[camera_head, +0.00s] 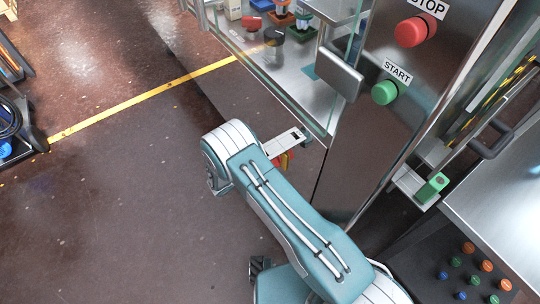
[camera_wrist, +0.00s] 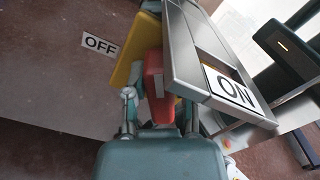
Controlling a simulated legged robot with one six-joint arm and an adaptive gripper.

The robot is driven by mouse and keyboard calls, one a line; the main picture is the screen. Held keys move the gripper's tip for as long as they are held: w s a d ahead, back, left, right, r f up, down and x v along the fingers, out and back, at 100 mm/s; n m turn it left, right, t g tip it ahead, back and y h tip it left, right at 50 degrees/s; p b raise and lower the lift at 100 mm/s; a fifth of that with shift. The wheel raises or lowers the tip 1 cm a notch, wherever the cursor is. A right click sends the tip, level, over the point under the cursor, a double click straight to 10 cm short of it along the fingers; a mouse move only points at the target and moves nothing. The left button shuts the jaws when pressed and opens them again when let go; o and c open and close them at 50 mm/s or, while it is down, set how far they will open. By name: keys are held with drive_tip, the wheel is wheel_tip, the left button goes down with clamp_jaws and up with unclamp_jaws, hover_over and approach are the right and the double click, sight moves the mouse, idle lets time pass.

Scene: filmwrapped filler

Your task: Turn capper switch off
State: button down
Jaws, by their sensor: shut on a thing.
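The red capper switch handle (camera_wrist: 154,72) stands in the middle of the wrist view, against a yellow backing (camera_wrist: 143,45). The OFF label (camera_wrist: 100,44) is to its left and the ON label (camera_wrist: 232,90) is on a metal frame to its right. My gripper (camera_wrist: 160,106) is shut on the red handle, with one finger on each side. My fingers are hidden there.
A metal panel carries a red STOP button (camera_head: 416,31) and a green START button (camera_head: 385,92). A glass-sided cabinet (camera_head: 300,85) stands behind my arm. A console with several coloured buttons (camera_head: 470,270) is at lower right. Open floor (camera_head: 110,200) lies left.

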drive_tip(key=n, duration=0.4)
drive_tip(key=w+n, duration=0.1)
drive_tip(key=n, duration=0.1)
drive_tip(key=shift+a+f+n, duration=0.25)
drive_tip(key=shift+f+n, duration=0.05)
drive_tip(key=shift+f, duration=0.05)
drive_tip(key=n, duration=0.4)
drive_tip(key=shift+a+f+n, duration=0.1)
drive_tip(key=shift+f+n, duration=0.3)
drive_tip(key=shift+f, duration=0.1)
drive_tip(key=shift+c, duration=2.2)
unclamp_jaws()
drive_tip(key=v, duration=1.2)
